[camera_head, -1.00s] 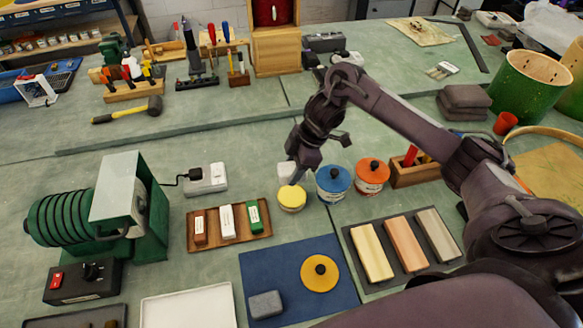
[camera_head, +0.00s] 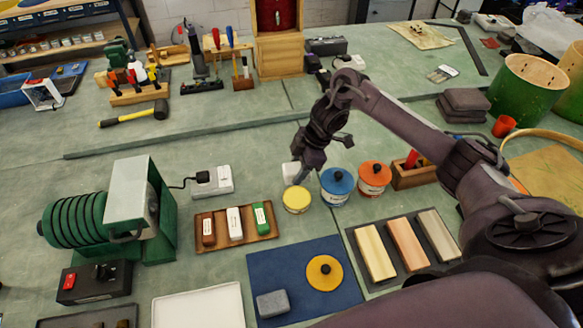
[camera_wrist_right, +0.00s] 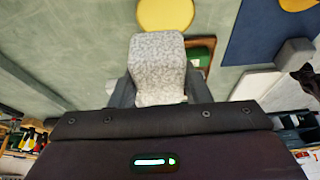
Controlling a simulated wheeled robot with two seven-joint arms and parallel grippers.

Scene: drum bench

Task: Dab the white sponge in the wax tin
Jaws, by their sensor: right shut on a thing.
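The white sponge (camera_head: 291,172) is a pale speckled block. My right gripper (camera_head: 299,174) is shut on it, and the wrist view shows the sponge (camera_wrist_right: 158,70) between the two fingers. The round wax tin (camera_head: 296,199) shows a yellow top without a knob. The sponge's height over the bench is hard to tell. My left gripper is not in view.
A blue-lidded tin (camera_head: 335,186) and an orange-lidded tin (camera_head: 373,179) stand close right of the wax tin. A wooden tray of bars (camera_head: 264,235) lies left. A yellow knobbed lid (camera_head: 324,273) and grey block (camera_head: 272,303) lie on a blue mat (camera_head: 290,262).

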